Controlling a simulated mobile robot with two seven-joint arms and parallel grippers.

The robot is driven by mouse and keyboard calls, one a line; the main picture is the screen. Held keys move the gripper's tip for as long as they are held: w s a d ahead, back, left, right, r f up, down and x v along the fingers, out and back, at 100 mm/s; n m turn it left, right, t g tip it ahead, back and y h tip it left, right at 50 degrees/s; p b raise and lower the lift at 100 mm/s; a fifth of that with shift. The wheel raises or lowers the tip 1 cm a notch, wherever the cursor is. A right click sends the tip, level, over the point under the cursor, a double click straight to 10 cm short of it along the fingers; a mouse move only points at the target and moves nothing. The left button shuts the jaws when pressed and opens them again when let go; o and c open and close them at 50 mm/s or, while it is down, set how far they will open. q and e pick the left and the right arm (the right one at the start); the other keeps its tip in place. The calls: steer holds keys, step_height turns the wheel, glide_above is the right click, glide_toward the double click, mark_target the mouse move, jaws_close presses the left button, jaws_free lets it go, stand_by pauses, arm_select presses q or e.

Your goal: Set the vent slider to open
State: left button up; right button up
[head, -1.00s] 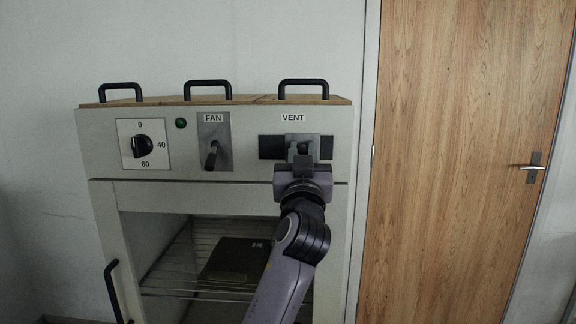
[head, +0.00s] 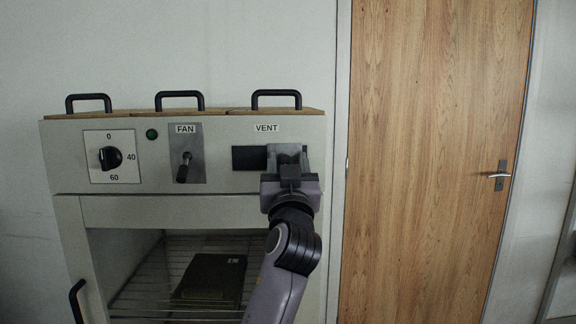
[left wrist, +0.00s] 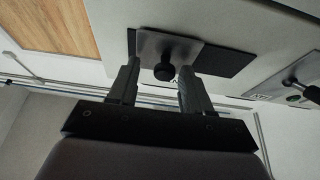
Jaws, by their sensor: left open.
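The vent slider is a grey plate (left wrist: 185,47) with a black knob (left wrist: 165,72) on a dark slot (head: 249,158) under the VENT label (head: 266,127). In the head view the slot's dark part shows on the left, with the plate toward the right end. My left gripper (head: 287,160) is in front of the plate and hides much of it and the knob. In the left wrist view my left gripper (left wrist: 158,66) is open, its fingers apart on either side of the knob; I cannot tell whether either touches. My right gripper is not in view.
The panel also carries a dial (head: 110,158), a green lamp (head: 152,134) and a fan lever (head: 184,167). Black handles (head: 276,93) stand on top. Below is an opening with a wire rack and a dark object (head: 211,278). A wooden door (head: 430,160) stands right.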

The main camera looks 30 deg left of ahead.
arm_select(q)
steer(key=b+v, duration=0.2)
steer(key=v, duration=0.5)
steer(key=shift+d, duration=0.1)
stand_by(0.4)
